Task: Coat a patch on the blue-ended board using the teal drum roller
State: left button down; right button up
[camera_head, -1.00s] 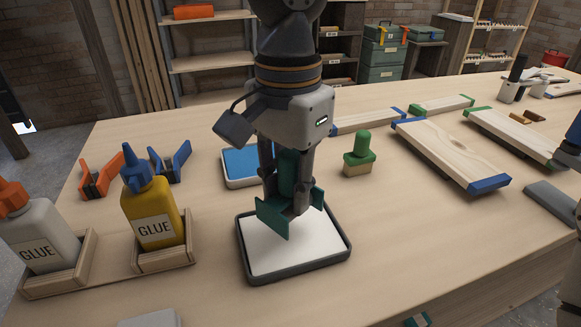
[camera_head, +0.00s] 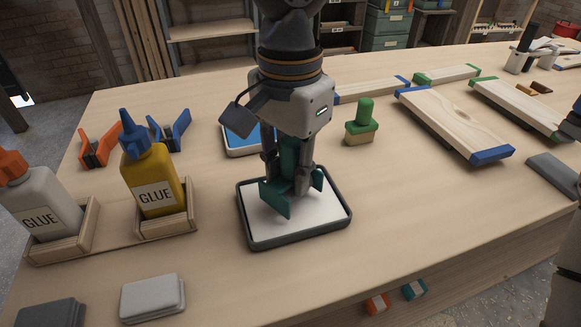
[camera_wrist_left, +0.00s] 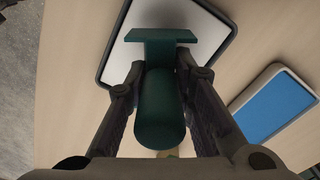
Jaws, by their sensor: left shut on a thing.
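My left gripper (camera_head: 287,180) is shut on the teal drum roller (camera_head: 275,197), low over the white tray (camera_head: 243,213) with a dark rim. I cannot tell whether the roller touches the white surface. In the left wrist view the roller's teal handle (camera_wrist_left: 160,110) sits between both fingers, with its wider end (camera_wrist_left: 160,36) over the white area. The large blue-ended board (camera_head: 452,122) lies at the right, pale wood with a blue strip at each end. My right gripper is not in view.
A blue-padded tray (camera_head: 238,145) lies behind the gripper, and a green-handled stamp (camera_head: 362,124) stands to its right. A yellow glue bottle (camera_head: 155,185) and a grey one (camera_head: 42,208) stand at left. A green-ended board (camera_head: 520,108) lies beyond the blue-ended one.

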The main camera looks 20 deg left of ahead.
pick_arm(q)
jog(key=shift+f, duration=0.6)
dwell(1.1)
jog(key=shift+r, duration=3.55)
